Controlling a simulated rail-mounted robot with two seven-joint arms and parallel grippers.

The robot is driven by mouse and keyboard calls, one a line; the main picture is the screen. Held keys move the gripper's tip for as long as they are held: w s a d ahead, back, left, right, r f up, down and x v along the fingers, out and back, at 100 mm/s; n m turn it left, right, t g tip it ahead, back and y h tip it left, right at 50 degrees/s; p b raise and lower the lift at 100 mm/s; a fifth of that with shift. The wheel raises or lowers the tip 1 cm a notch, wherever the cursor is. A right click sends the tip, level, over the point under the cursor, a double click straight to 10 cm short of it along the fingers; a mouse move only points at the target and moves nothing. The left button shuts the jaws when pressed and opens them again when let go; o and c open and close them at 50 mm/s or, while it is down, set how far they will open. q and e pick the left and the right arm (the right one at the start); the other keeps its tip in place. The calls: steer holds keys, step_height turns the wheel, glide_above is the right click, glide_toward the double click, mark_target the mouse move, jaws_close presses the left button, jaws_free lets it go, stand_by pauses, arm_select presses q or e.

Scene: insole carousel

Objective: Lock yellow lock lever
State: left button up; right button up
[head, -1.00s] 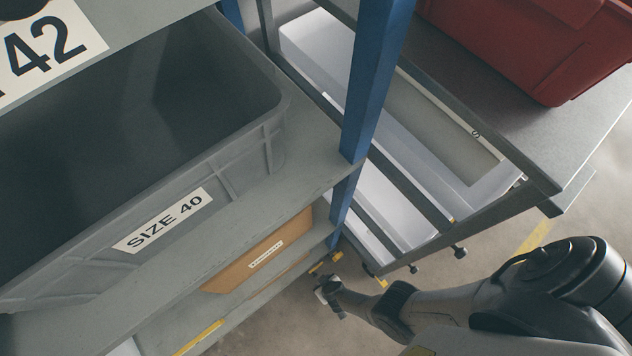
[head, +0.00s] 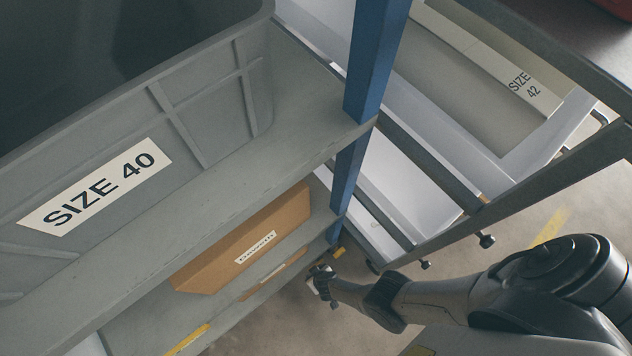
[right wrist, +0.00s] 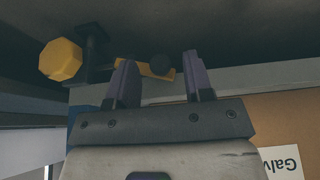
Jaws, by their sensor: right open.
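My left gripper is not in view.
A blue post (head: 376,60) stands near my right arm. A grey SIZE 40 bin (head: 210,100) sits on the shelf at left, above a brown cardboard box (head: 250,235). A metal-framed rack with a SIZE 42 tray (head: 480,60) is at right. Open floor lies below.

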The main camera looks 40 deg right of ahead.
steer(key=shift+f, duration=0.15)
jaws_close()
stand_by(0.5)
